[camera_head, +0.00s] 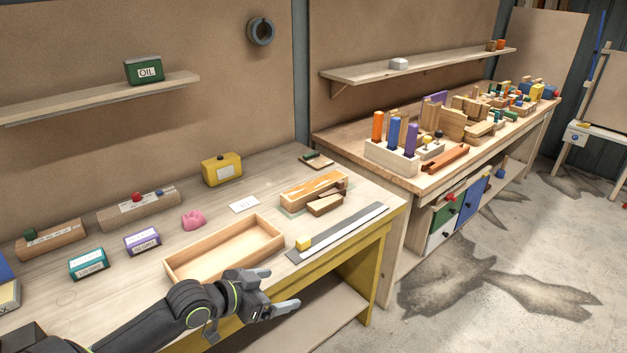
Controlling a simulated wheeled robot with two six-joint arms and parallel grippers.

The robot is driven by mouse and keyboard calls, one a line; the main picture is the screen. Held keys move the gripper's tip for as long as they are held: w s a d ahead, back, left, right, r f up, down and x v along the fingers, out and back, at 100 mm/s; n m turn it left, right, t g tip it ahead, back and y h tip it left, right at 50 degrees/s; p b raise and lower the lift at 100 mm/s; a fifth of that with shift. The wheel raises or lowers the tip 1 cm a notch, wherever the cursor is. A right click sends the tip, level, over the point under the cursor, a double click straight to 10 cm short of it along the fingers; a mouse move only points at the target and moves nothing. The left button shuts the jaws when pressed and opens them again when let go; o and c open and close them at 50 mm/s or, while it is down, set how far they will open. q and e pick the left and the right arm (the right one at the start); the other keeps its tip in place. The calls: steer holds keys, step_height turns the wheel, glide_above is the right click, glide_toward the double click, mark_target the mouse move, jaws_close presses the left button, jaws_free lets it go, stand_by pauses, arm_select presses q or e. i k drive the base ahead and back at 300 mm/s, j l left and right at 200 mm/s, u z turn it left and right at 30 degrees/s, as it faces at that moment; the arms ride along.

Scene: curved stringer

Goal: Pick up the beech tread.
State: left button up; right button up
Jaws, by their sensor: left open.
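My left gripper (277,289) is open and empty at the bench's front edge, beside the front right of the wooden tray, with the block farther back and to the right. My right gripper is not in view.
An empty wooden tray (188,271) sits between my left arm and the back of the bench. A yellow box (221,169) and sanding blocks stand farther back and left.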

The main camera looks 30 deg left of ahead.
mark_target(293, 198)
steer(key=i+j, duration=1.15)
steer(key=j, duration=0.15)
